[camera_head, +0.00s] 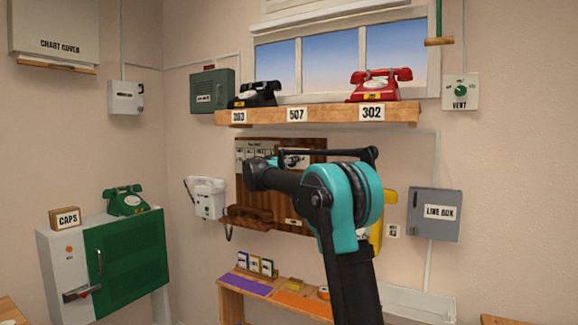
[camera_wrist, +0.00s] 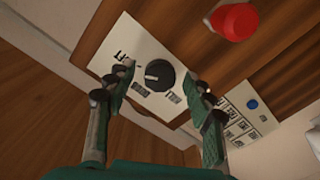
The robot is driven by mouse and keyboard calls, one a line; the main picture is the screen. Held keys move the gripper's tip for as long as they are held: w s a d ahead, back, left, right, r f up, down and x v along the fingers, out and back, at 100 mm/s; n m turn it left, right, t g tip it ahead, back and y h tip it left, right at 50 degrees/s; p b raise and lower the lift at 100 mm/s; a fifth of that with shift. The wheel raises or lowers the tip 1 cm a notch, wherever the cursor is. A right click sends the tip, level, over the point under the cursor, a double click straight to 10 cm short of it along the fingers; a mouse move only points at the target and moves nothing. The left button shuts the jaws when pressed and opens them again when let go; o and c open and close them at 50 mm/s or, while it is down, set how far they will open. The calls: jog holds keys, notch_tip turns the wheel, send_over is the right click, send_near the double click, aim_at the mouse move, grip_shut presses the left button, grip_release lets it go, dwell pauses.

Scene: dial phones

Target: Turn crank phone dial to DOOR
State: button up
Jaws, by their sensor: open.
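The crank phone is a dark wooden wall board (camera_head: 256,190), partly hidden behind my arm in the head view. In the wrist view, its round black dial (camera_wrist: 159,75) sits on a white plate (camera_wrist: 128,45) with small labels around it. The label words and the dial's setting are too small and tilted to read surely. My gripper (camera_wrist: 163,79) is open, with one finger on each side of the dial. I cannot tell whether either finger touches it. In the head view my arm hides the dial and the fingers.
A red knob (camera_wrist: 235,21) and a white label card with a blue button (camera_wrist: 251,104) lie near the dial. A wooden shelf (camera_head: 330,114) with a black phone (camera_head: 254,94) and a red phone (camera_head: 379,84) is above. A white wall phone (camera_head: 206,197) hangs left of the board.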

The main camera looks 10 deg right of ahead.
jog(key=shift+c, duration=0.5)
jog(key=c, duration=1.1)
jog(key=shift+o, duration=0.2)
jog(key=shift+n, duration=0.4)
jog(key=n, duration=0.4)
jog(key=shift+n, duration=0.4)
jog(key=n, duration=0.6)
jog(key=o, duration=1.2)
jog(key=shift+c, duration=0.2)
